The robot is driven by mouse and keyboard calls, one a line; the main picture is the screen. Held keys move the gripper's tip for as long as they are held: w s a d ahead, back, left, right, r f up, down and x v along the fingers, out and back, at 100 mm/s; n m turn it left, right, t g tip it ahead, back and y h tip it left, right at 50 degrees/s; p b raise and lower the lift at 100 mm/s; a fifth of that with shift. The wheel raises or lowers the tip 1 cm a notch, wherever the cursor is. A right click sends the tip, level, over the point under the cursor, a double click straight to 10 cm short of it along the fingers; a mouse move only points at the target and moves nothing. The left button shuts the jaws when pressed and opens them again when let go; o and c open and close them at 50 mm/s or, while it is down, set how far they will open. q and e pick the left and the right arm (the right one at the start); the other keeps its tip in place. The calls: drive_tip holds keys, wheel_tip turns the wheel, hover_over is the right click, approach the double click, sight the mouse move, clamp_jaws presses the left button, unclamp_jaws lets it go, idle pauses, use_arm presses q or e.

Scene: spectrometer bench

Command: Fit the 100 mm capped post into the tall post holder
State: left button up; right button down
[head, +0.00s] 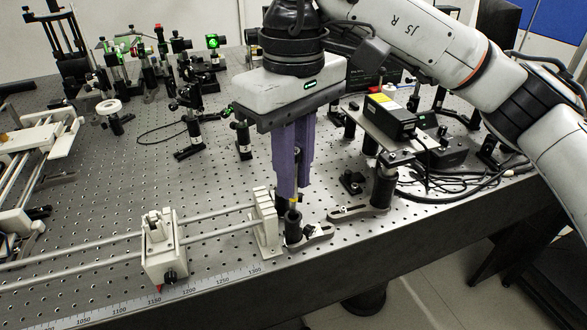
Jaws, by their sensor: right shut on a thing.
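My right gripper (293,192) reaches down from above with its purple fingers near the bench's front edge. It is shut on the capped post (294,201), which is mostly hidden between the fingers. A small yellow band shows at the fingertips. Directly below stands a black post holder (293,228), upright on a slotted base. The post's lower end is at or just above the holder's mouth; I cannot tell whether it is inside. My left gripper is not in view.
A white rail end plate (265,222) stands close left of the holder, with a carriage (163,248) further along the rails. A mounted black device (391,117) and cables are to the right. The bench's front edge is near. Several optics posts stand behind.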

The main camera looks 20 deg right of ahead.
sight(293, 213)
drive_tip(key=shift+f, duration=0.25)
idle(0.4)
drive_tip(key=shift+f+b, duration=1.35)
drive_tip(key=shift+f, duration=0.1)
drive_tip(key=shift+f, duration=0.15)
idle(0.5)
drive_tip(key=shift+f+b, duration=0.85)
drive_tip(key=shift+r, duration=0.15)
drive_tip(key=shift+r+p, duration=2.2)
drive_tip(key=shift+r, duration=0.35)
